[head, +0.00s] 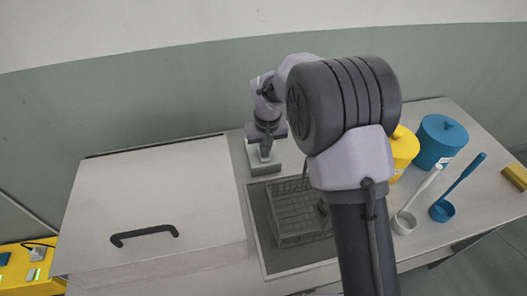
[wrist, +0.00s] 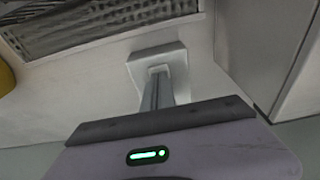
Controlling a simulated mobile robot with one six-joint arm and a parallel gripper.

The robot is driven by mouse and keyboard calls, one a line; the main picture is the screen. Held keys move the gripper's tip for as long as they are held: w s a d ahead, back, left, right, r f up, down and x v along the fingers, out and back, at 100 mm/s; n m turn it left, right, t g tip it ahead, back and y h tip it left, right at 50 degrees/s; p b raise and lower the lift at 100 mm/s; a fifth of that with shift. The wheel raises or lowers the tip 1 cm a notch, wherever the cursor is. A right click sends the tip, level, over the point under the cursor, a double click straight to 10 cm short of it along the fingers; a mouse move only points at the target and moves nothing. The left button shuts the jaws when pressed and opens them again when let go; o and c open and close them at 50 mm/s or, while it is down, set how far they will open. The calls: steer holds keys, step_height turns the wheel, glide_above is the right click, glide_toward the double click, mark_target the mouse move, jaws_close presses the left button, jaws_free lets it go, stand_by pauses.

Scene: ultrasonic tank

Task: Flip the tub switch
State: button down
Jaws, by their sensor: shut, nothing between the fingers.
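A small pale grey box (head: 262,169) stands on the counter at the back, between the lidded tank and the sunken basin. It looks like the tub switch housing, but I cannot make out a rocker or lever on it. My gripper (head: 265,153) points down at its top, fingers shut and empty. In the wrist view, the fingers (wrist: 159,72) reach to the middle of the pale box (wrist: 140,57) and cover part of its face. I cannot tell whether they touch it.
A large closed lid (head: 150,195) with a black handle (head: 144,235) lies left. A wire basket (head: 297,205) sits in the basin. Right are a yellow pot (head: 403,150), a blue pot (head: 440,142), a white ladle (head: 405,221) and a blue ladle (head: 443,210). A wall stands close behind.

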step_height(320, 180, up, 7)
steer(key=p, duration=0.5)
